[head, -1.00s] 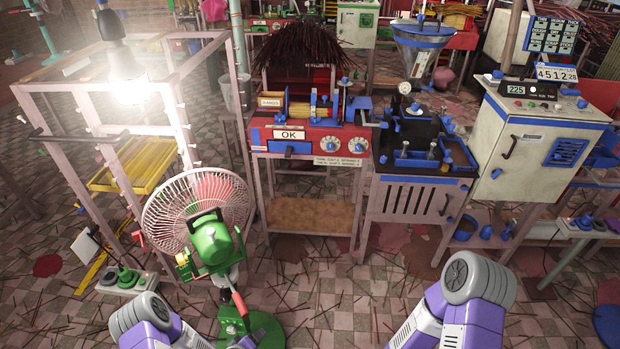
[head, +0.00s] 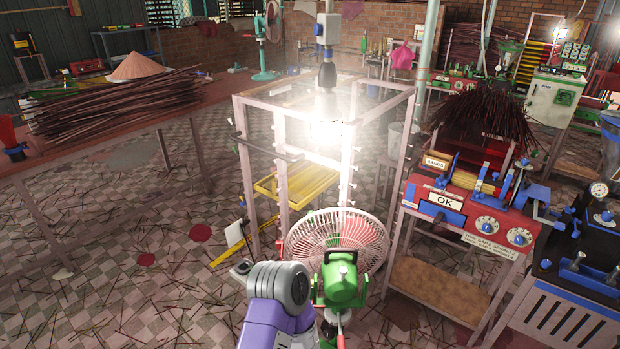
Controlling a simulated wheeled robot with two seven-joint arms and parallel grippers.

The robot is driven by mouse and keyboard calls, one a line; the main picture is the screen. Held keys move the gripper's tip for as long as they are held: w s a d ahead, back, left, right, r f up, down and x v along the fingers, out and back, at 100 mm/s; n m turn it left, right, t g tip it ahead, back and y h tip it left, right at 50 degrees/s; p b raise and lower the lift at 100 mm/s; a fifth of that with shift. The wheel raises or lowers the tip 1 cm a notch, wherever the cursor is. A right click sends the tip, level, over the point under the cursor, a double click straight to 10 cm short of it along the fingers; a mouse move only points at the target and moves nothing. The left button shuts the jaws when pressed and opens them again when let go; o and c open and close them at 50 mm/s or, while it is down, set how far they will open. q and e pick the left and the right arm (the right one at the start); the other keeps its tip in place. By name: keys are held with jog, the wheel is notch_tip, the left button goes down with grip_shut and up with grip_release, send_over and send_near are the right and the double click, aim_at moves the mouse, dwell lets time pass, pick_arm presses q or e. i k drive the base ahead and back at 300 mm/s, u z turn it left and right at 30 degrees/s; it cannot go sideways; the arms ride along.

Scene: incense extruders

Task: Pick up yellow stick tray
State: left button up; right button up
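A yellow tray (head: 312,186) sits inside the pale pink metal frame rack (head: 240,120), below a bright lamp, near the middle of the head view. Part of it is behind the rack's posts, and the fan stands in front of the rack. A purple and grey part of my arm shows at the bottom, left of the fan. Neither of my grippers shows, and the tray rests apart from the visible arm part.
A green fan with a white cage (head: 340,285) stands before the rack. A red machine marked OK (head: 470,210) is at right. A long table (head: 110,145) with dark sticks is at left. The tiled floor between table and rack is open, with scattered sticks.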

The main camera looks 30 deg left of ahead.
aim_at(307, 180)
jog(key=u, duration=2.55)
jog(key=i, duration=4.7)
jog(key=z, duration=1.9)
jog(key=i, duration=1.05)
jog(key=z, duration=0.05)
